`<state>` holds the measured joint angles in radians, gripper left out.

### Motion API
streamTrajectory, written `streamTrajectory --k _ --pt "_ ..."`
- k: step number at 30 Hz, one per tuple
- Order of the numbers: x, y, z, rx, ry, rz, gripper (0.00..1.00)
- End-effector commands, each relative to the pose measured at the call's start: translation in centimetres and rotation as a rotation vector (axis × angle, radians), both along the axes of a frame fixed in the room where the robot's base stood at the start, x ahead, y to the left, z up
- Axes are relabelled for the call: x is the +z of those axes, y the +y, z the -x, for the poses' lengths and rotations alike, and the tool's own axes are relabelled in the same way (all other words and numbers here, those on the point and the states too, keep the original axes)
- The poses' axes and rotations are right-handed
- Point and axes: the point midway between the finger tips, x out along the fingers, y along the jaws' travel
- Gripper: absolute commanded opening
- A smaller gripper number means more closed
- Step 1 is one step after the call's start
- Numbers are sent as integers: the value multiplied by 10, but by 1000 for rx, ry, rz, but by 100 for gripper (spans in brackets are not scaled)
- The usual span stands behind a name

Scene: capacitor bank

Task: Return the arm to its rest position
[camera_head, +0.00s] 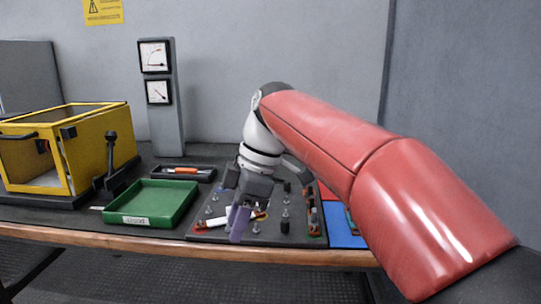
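My arm reaches in from the right, with a large red upper part and a white-and-grey wrist. My gripper (238,212) points down over the dark component board (268,236) on the bench. A bluish-purple piece shows at its lower end; I cannot tell whether it is a finger or something held. The gap between the fingers is not clear. A white cylinder with a red end (214,222) lies on the board just left of the gripper. Several small metal posts stand around it. My wrist and gripper hide part of the board.
A green tray (138,220) with a label sits left of the board. A dark tray (184,172) holding an orange-handled tool lies behind it. A yellow-framed box (92,150) with a black lever stands at left. A grey meter column (161,110) stands behind. A blue mat (343,236) lies right of the board.

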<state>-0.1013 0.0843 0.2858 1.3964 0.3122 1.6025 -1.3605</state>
Motion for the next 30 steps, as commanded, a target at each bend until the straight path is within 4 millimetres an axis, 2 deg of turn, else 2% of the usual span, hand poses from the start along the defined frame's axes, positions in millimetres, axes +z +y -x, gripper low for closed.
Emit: streamTrajectory --k 8,14,17,21,25,30 --pt "-15 -37 20 -317 -21 62 35" --pt "-37 -84 47 -689 -54 93 35" --pt "-58 -120 71 -960 -81 83 35" --pt "-96 -168 108 -1345 -111 18 35" --pt "-127 -196 134 -1594 -121 -60 35" --pt "-149 -210 150 -1746 -119 -123 35"
